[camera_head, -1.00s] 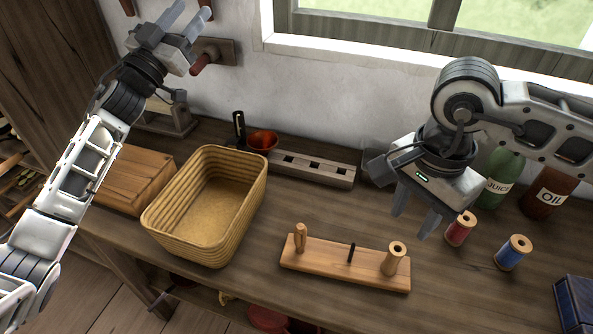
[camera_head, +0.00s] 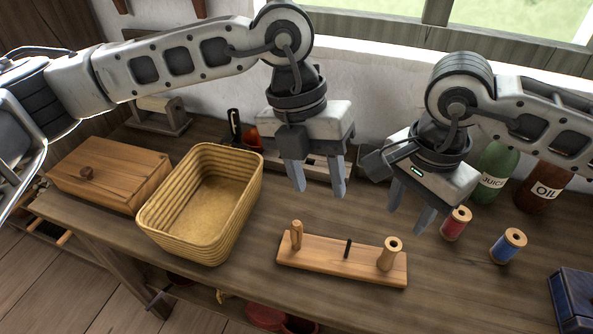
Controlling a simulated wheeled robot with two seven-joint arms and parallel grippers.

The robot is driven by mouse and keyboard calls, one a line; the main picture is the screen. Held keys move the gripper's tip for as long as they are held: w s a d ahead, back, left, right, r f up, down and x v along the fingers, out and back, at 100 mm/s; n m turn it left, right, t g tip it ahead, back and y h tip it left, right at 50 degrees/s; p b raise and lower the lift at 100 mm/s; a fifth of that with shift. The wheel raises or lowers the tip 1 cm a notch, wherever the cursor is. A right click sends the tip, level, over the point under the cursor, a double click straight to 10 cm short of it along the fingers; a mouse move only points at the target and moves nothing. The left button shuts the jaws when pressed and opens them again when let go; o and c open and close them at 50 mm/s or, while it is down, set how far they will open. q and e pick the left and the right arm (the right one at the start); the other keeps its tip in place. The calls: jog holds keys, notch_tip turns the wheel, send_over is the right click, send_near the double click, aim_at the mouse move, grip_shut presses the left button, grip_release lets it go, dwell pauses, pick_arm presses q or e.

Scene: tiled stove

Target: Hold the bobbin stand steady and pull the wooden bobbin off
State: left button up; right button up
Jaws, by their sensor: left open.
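The bobbin stand (camera_head: 325,261) is a long wooden base lying on the bench at the front. A wooden bobbin (camera_head: 388,254) with a dark hole in its top stands upright at its right end. A slimmer wooden piece (camera_head: 296,235) stands at the left end, and a short black pin (camera_head: 347,248) is between them. My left gripper (camera_head: 318,190) is open and empty, pointing down above and behind the stand. My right gripper (camera_head: 410,216) appears open and empty, tilted, above and behind the bobbin. Neither gripper touches the stand.
A wicker basket (camera_head: 158,238) stands left of the stand, with a wooden box (camera_head: 120,168) beyond it. A red spool (camera_head: 455,224) and a blue spool (camera_head: 508,246) stand at the right. Two bottles (camera_head: 494,175) and a blue box (camera_head: 574,300) are further right. The window wall closes the back.

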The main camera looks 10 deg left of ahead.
aim_at(296, 237)
pick_arm(q)
jog(key=a+f+y, duration=0.1)
jog(key=f, duration=0.4)
jog(key=a+f+y, duration=0.1)
jog(key=f, duration=0.5)
jog(key=a+f+m+t, duration=0.1)
jog(key=f, duration=0.5)
jog(key=shift+w+y, duration=0.15)
jog(key=shift+y, duration=0.25)
jog(key=shift+c, duration=0.3)
grip_shut()
